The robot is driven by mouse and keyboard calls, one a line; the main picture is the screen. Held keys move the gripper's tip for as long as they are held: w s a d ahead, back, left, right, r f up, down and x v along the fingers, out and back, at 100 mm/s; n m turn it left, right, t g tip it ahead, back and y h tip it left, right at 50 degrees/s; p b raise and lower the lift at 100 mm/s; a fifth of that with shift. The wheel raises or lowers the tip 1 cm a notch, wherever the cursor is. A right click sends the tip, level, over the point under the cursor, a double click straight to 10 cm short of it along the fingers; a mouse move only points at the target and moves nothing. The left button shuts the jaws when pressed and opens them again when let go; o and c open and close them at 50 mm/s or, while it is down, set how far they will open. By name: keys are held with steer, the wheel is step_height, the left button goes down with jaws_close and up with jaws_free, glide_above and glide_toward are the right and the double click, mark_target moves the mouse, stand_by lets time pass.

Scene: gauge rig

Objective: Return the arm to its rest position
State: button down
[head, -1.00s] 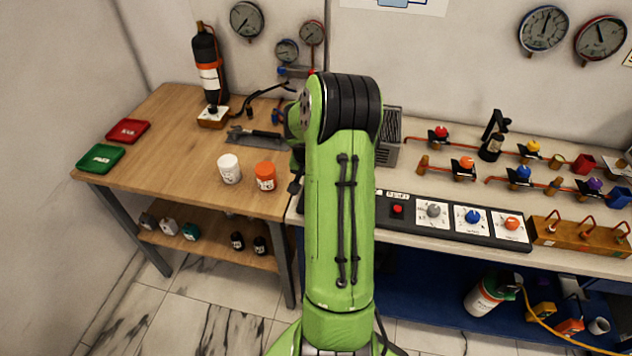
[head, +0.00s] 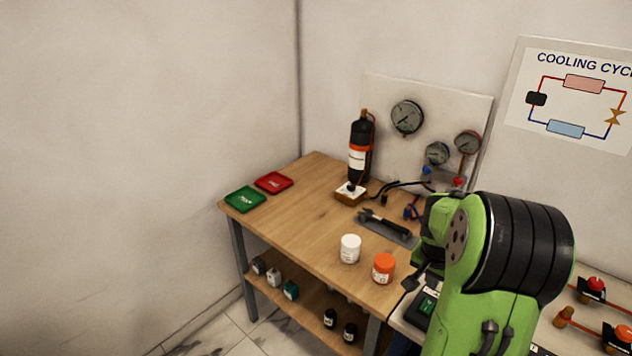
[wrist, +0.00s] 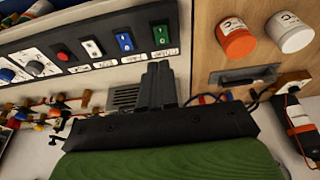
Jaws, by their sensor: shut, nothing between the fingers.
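My green arm with its black ringed joint fills the lower right of the head view, folded in front of the benches. My gripper (wrist: 158,85) shows in the wrist view as dark fingers pressed together with nothing between them. It points toward the seam between the control-panel bench and the wooden table. In the head view a small dark part of my gripper (head: 412,281) shows left of the arm, near the orange jar; the rest is hidden behind the arm.
The wooden table (head: 310,215) holds a white jar (head: 350,249), an orange jar (head: 383,268), a green tray (head: 245,199), a red tray (head: 273,182) and a black cylinder (head: 360,147). The switch panel (wrist: 105,45) shows in the wrist view. Floor at lower left is clear.

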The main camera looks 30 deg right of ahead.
steer(key=a+r+n+t, duration=0.1)
steer(key=a+r+n, duration=0.2)
steer(key=a+r, duration=0.35)
steer(key=a+r+n+t, duration=0.1)
steer(key=a+r+n, duration=0.25)
steer(key=a, duration=0.65)
steer(key=s+a+r+n+t+y, duration=0.2)
steer(key=s+a+n, duration=0.4)
steer(key=s+a, duration=0.5)
steer(key=a+y, duration=0.1)
steer(key=a, duration=0.2)
steer(key=shift+s+a+r+n, duration=0.2)
steer(key=shift+s+n, duration=0.05)
steer(key=shift+n, duration=0.1)
